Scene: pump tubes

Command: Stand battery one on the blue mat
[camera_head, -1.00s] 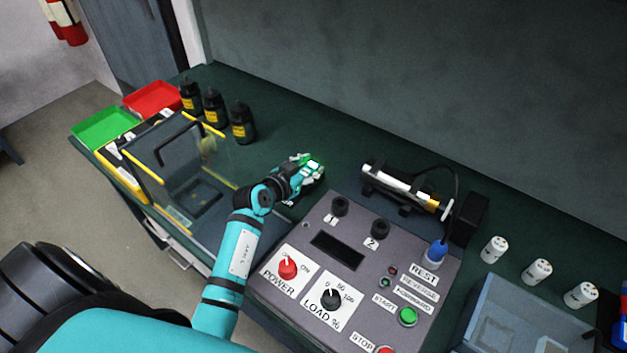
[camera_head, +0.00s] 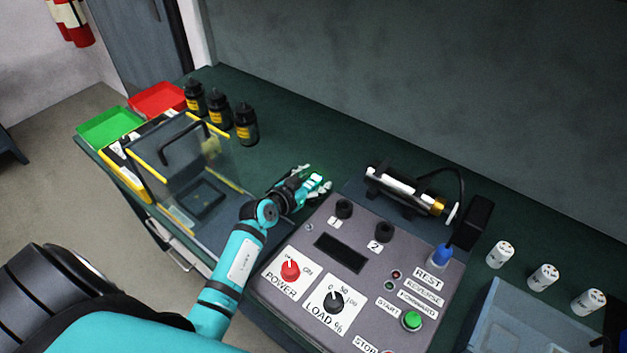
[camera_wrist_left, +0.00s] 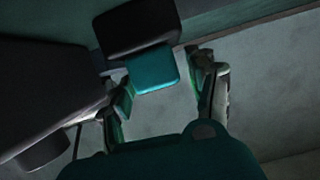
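Several white cylinders that look like batteries stand upright in a row at the right of the head view: one (camera_head: 500,255), another (camera_head: 543,277) and a third (camera_head: 588,302). Their markings are too small to tell which is battery one. I cannot make out a blue mat. My left gripper (camera_head: 318,184) is open beside the console's back left corner, far from the white cylinders. In the left wrist view its fingers (camera_wrist_left: 165,97) are apart. A teal block on a dark piece (camera_wrist_left: 152,70) shows beyond them; I cannot identify it. My right gripper is not in view.
The console (camera_head: 320,275) with knobs and buttons fills the front middle. A pump assembly (camera_head: 405,190) stands behind it. A pale blue bin (camera_head: 530,320) is at front right. A clear-walled box (camera_head: 185,170), black bottles (camera_head: 220,108) and green (camera_head: 110,127) and red (camera_head: 158,98) trays are left.

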